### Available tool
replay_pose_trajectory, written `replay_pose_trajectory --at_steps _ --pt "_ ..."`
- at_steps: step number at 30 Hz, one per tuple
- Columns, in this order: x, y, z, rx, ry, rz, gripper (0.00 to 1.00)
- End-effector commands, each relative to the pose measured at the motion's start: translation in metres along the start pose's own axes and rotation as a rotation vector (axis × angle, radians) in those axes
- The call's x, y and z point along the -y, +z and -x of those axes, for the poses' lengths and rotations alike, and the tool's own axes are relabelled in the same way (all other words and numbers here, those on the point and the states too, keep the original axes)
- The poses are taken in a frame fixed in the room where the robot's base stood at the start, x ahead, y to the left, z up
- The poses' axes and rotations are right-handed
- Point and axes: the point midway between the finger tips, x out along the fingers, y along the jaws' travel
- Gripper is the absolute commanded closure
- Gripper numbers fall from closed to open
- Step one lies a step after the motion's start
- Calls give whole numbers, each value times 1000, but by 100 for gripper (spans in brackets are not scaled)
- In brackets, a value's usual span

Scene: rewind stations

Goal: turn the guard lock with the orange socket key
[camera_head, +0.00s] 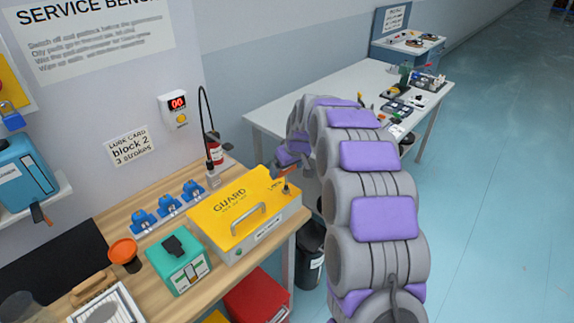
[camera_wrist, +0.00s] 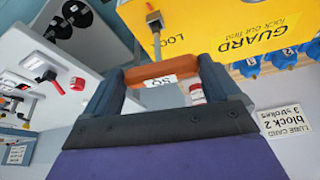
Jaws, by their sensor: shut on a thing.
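The yellow guard box (camera_head: 232,222) sits on the wooden bench, with a silver handle on its front. It also shows at the top of the wrist view (camera_wrist: 225,18), with "LOCK" printed near its corner. My gripper (camera_head: 290,164) is above the guard's right end. In the wrist view, my gripper (camera_wrist: 166,72) is shut on the orange handle of the socket key (camera_wrist: 150,71), tagged "SQ". The key's thin shaft runs from the handle to a grey square end at the lock (camera_wrist: 154,17). I cannot tell how far it is seated.
A white table (camera_head: 280,108) and clear floor lie to the right.

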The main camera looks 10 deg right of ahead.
Motion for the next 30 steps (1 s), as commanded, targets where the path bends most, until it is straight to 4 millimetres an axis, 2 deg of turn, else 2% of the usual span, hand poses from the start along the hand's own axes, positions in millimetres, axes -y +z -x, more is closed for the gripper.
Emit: replay_pose_trajectory --at_steps 15,30 --pt "2 -2 1 -3 175 -408 46" --pt "3 -4 2 -7 237 -564 46"
